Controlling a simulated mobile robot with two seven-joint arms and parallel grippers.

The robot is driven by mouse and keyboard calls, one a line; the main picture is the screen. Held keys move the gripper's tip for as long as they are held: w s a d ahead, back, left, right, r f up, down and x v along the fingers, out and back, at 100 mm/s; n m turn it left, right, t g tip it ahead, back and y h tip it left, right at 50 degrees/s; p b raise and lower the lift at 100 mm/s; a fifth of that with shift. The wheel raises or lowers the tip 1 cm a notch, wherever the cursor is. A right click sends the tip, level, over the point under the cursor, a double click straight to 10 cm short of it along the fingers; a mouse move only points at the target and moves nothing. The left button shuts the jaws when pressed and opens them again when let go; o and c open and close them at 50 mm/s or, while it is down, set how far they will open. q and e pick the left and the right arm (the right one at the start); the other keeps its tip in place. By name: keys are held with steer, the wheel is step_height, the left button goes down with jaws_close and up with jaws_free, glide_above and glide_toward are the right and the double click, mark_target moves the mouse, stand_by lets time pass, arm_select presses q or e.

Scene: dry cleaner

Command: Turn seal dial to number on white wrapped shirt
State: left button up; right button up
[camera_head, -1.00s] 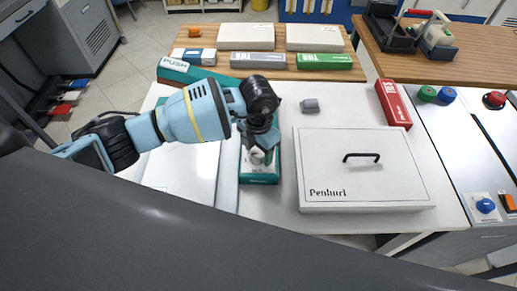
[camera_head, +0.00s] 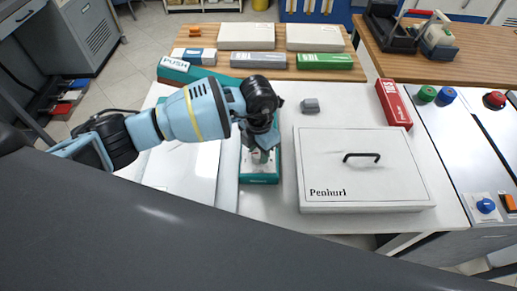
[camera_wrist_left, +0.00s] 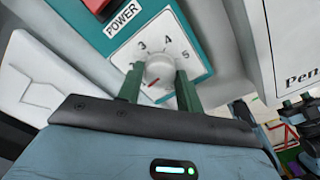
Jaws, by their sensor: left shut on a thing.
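The seal dial (camera_wrist_left: 159,72) is a light round knob on a white plate with the numbers 3, 4 and 5 visible, set in a teal unit (camera_head: 259,179). A red mark on the knob faces the lower left, away from those numbers; other numbers are hidden. My left gripper (camera_head: 262,152) reaches down over the unit, and in the left wrist view its green fingers (camera_wrist_left: 159,88) are shut on the dial from both sides. A flat white wrapped item (camera_head: 183,165), likely the shirt, lies left of the unit; I cannot read a number on it.
A white box (camera_head: 365,185) labelled "Penhurl" with a black handle lies right of the unit. A small grey block (camera_head: 310,105) and a red box (camera_head: 394,104) lie behind it. A red switch labelled POWER (camera_wrist_left: 97,6) is near the dial.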

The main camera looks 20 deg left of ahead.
arm_select(q)
steer(key=m, duration=0.7)
steer(key=shift+m+b, duration=0.3)
steer(key=shift+m, duration=0.1)
steer(key=m, duration=0.2)
steer(key=shift+m, duration=0.3)
steer(key=m+b, duration=0.1)
steer(key=m, duration=0.2)
steer(key=shift+f+m, duration=0.1)
steer(key=shift+m, duration=0.2)
steer(key=m+b, duration=0.1)
steer(key=m, duration=0.2)
steer(key=shift+m, duration=0.3)
steer(key=m+b, duration=0.2)
steer(key=m, duration=0.2)
steer(key=shift+m, duration=0.3)
steer(key=m+b, duration=0.2)
steer(key=m, duration=0.1)
steer(key=shift+f, duration=0.1)
steer(key=shift+m+b, duration=1)
steer(key=shift+m, duration=0.7)
arm_select(e)
steer(key=s+f+g, duration=0.2)
steer(key=s+f, duration=0.4)
steer(key=f, duration=0.4)
steer(key=shift+s+a+f, duration=0.3)
steer(key=shift+a+f, duration=0.05)
steer(key=shift+a, duration=0.05)
arm_select(q)
steer(key=shift+r, duration=0.25)
